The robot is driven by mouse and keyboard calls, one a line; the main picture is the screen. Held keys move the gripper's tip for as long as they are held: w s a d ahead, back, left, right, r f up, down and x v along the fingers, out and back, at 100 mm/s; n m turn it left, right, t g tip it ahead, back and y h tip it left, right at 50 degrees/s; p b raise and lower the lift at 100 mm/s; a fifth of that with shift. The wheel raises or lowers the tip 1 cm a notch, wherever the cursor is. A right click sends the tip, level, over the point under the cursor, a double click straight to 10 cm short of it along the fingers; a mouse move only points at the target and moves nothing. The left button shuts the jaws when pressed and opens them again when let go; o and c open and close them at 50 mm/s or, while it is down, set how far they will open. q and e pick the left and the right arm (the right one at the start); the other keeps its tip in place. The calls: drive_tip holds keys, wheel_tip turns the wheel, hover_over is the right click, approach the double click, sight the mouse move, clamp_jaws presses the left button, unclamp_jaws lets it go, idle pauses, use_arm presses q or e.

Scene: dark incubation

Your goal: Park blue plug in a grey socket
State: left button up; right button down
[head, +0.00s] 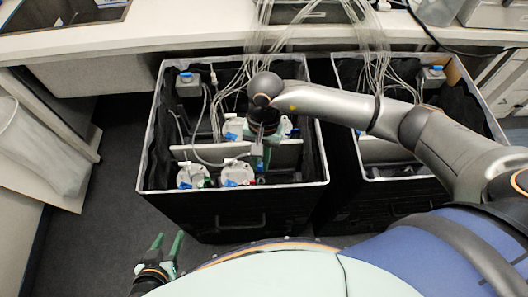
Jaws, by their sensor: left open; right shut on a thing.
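My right gripper (258,150) reaches down into the left black crate, over its inner divider. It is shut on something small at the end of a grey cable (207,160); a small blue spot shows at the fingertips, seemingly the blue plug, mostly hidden. A grey socket box (188,86) sits at that crate's back left corner with a blue piece on top. A similar grey box (433,77) with a blue top is in the right crate. My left gripper (168,243) is open and empty, low in front of the left crate.
The left crate (147,150) holds several white-capped bottles with blue parts and a light divider panel (288,153). Clear tubes (376,60) hang from the bench (180,35) into both crates. The right crate (458,176) is partly behind my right arm. Dark floor lies clear at left.

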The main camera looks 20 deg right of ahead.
drive_tip(key=shift+f+b, duration=1.25)
drive_tip(key=shift+f, duration=1.45)
drive_tip(key=shift+b, duration=0.55)
drive_tip(key=shift+f+b, duration=0.9)
drive_tip(key=shift+b, duration=0.25)
drive_tip(key=c, duration=0.8)
unclamp_jaws()
drive_tip(key=shift+o, duration=0.2)
drive_tip(key=shift+r, duration=0.1)
wheel_tip(320, 180, up, 12)
drive_tip(key=w+d, duration=0.1)
drive_tip(key=w, duration=0.1)
drive_tip(key=shift+d+b, duration=0.2)
drive_tip(key=shift+b, duration=0.2)
